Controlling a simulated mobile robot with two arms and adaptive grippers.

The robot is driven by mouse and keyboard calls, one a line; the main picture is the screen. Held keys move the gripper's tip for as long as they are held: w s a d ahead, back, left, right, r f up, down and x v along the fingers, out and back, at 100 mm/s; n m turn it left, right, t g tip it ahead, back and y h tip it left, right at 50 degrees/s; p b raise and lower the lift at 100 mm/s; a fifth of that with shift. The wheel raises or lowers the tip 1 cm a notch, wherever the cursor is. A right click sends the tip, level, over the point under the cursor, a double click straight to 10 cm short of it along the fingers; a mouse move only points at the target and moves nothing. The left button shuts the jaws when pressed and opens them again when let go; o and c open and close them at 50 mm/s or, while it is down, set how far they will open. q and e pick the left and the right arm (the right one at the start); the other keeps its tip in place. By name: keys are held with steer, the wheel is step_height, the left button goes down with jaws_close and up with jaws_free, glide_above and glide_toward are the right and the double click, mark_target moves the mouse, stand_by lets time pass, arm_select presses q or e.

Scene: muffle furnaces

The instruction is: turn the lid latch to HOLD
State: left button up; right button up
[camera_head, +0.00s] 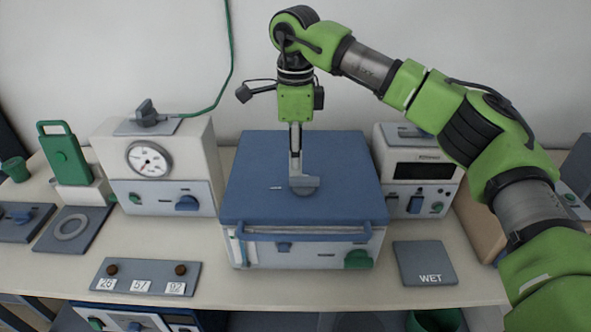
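A closed furnace box with a blue lid (345,170) stands at the middle of the bench. A grey rounded piece (304,186), which looks like the lid latch, sits on top of the lid. A short pale mark lies on the lid just left of it. My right gripper (296,168) points straight down over this piece, its fingertips at or touching it. The fingers look narrow from here, and their gap and grip cannot be made out. They partly hide the piece. No HOLD label is readable. My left gripper is out of view.
A white unit with a dial gauge (150,159) stands left, and another with a dark display (411,171) right. A blue handle bar (310,234) runs along the lid's front. A WET plate (425,263) lies front right, a numbered plate (146,278) front left.

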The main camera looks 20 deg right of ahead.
mark_target(295, 178)
step_height(295, 178, up, 8)
steer(key=shift+f, duration=0.25)
stand_by(0.4)
